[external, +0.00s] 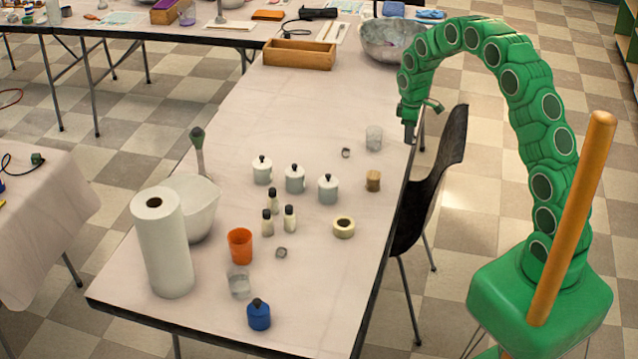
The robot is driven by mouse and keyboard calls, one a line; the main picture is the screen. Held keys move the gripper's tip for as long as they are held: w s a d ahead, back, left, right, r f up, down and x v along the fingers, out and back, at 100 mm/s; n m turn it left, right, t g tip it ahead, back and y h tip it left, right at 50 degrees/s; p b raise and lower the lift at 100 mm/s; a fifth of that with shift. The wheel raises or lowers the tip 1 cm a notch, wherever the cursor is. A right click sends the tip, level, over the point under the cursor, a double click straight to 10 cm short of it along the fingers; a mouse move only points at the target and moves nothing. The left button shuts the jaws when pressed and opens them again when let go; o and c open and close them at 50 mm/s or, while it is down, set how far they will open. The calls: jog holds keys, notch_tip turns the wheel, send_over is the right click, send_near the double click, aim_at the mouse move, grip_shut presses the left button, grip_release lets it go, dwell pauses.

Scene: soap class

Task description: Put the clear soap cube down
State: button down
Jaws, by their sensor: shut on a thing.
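My gripper (410,133) hangs at the end of the green arm, pointing down near the right edge of the long table (290,110). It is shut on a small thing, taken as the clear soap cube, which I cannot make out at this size. A small greyish clear piece (346,153) lies on the table to the left of the gripper. Another similar piece (281,253) lies nearer the front. I cannot tell exactly what these two pieces are.
A clear glass (374,138) stands just left of the gripper. A metal bowl (393,40) is behind. A black chair (435,175) is beside the table. The table's middle back is clear.

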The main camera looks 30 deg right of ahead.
send_over(392, 157)
jog(key=s, duration=0.1)
notch_tip(392, 157, down, 6)
jog(key=shift+r, duration=0.1)
jog(key=shift+w+d+f, duration=0.1)
jog(key=shift+w+f, duration=0.4)
jog(key=shift+f, duration=1.7)
jog(key=shift+f, duration=0.15)
jog(key=c, duration=0.9)
grip_release()
